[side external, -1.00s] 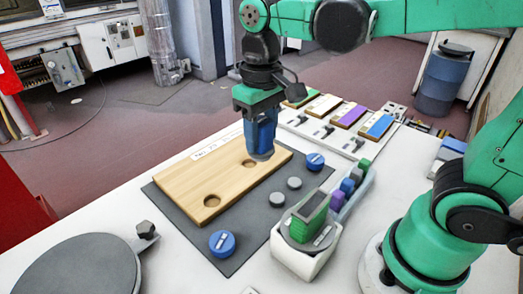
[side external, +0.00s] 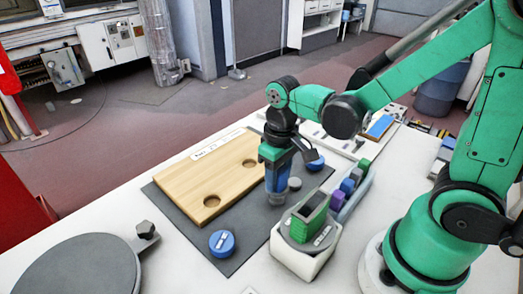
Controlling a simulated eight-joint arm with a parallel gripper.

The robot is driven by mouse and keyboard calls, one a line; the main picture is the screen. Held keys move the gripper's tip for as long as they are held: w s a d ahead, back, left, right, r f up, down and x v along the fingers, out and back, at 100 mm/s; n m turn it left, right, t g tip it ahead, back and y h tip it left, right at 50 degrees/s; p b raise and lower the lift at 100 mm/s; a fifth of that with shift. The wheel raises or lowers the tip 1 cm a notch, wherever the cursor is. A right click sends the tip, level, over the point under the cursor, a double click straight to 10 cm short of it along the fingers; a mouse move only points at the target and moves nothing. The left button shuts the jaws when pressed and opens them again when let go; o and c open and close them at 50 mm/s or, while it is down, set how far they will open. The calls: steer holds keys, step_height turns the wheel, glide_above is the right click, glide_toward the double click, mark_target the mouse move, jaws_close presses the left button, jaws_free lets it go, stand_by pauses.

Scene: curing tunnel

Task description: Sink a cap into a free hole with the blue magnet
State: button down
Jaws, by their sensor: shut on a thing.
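My gripper (side external: 276,171) is shut on the blue magnet (side external: 277,184), a blue upright block, and holds it above the dark mat. The magnet's lower end is over a grey cap (side external: 276,199); I cannot tell if they touch. Another grey round cap (side external: 295,184) lies on the mat just right of the magnet. The wooden board (side external: 190,180) lies to the left, with two open round holes in view: a front one (side external: 211,201) and one nearer the back right (side external: 249,163). The board's back right end is partly hidden by my gripper.
Blue round knobs sit on the mat (side external: 193,242), at the front (side external: 222,244) and back right (side external: 315,163). A white holder with a green block (side external: 308,211) stands close right, beside a rack of coloured blocks (side external: 348,186). A grey turntable (side external: 78,266) is front left.

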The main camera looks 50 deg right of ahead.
steer(key=shift+f, duration=0.45)
steer(key=shift+f, duration=0.4)
stand_by(1.0)
steer(key=shift+r, duration=0.15)
stand_by(0.3)
steer(key=shift+r, duration=2.35)
steer(key=w+a+r, duration=0.4)
steer(key=w+a, duration=0.5)
steer(key=a, duration=0.1)
steer(key=shift+s+d+f, duration=0.1)
steer(key=shift+f, duration=1.6)
steer(key=shift+s+d+f, duration=0.1)
steer(key=shift+f, duration=1.55)
steer(key=shift+f, duration=0.45)
